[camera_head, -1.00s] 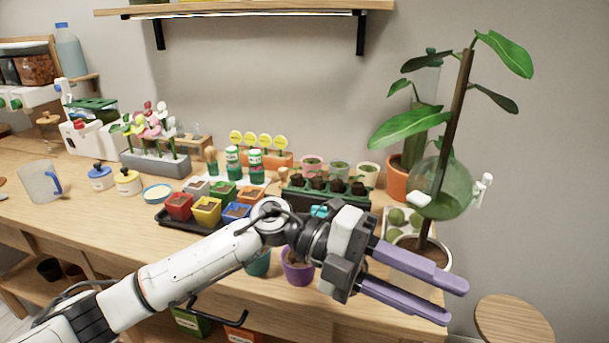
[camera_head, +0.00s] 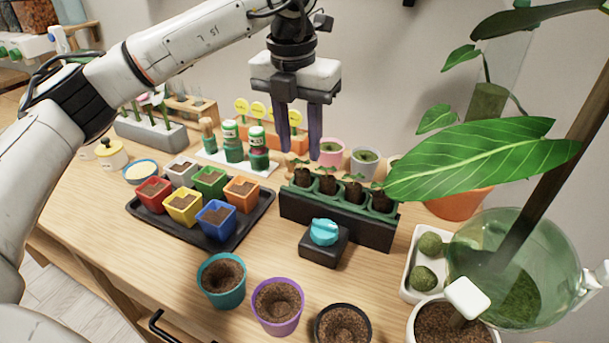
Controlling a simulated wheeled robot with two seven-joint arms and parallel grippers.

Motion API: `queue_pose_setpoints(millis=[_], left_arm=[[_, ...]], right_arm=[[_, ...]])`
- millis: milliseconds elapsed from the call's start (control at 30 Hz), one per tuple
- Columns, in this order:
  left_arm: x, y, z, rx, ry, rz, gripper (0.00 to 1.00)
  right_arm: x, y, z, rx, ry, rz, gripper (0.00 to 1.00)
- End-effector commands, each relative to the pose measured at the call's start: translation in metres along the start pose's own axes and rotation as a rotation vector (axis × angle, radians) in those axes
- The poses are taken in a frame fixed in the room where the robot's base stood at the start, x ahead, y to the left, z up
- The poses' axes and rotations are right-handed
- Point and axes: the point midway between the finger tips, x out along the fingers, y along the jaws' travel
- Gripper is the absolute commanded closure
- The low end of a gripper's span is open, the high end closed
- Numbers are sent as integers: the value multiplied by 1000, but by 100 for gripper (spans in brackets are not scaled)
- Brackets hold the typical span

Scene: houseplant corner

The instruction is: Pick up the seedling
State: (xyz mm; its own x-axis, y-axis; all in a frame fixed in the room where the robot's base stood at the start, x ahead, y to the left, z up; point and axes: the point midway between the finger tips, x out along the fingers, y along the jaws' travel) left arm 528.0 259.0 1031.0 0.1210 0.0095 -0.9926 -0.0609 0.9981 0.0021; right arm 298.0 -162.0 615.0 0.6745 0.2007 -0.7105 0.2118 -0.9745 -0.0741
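Several small seedlings with dark soil plugs and tiny green leaves stand in a dark green tray (camera_head: 335,222) at the middle of the table. The leftmost seedling (camera_head: 302,177) is at the tray's left end. My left gripper (camera_head: 299,152) points straight down with its two purple fingers apart and nothing between them. In the picture its fingertips are just above the leftmost seedling; the exact gap cannot be told. My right gripper is not in view.
Empty-holed soil pots, teal (camera_head: 221,280), purple (camera_head: 277,305) and black (camera_head: 343,325), stand in front. A black tray (camera_head: 240,232) of coloured pots is left. A turquoise knob (camera_head: 323,232) sits before the seedling tray. A large leaf (camera_head: 480,158) and glass globe (camera_head: 535,265) crowd the right.

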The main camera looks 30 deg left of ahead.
Motion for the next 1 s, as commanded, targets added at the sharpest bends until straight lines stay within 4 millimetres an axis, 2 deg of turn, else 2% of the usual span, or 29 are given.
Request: queue_pose_setpoints(millis=[167, 400, 500, 767, 933, 1000], left_arm=[[13, 0, 0, 2, 2, -1, 65], [48, 3, 1, 2, 3, -2, 65], [57, 2, 1, 3, 2, -2, 65], [59, 2, 1, 3, 0, -3, 65], [59, 2, 1, 3, 0, -3, 94], [59, 2, 1, 3, 0, -3, 96]], right_arm=[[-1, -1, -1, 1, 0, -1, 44], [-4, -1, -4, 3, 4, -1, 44], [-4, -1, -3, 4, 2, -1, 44], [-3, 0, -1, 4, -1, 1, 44], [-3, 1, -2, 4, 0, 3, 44], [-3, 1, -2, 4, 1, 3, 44]])
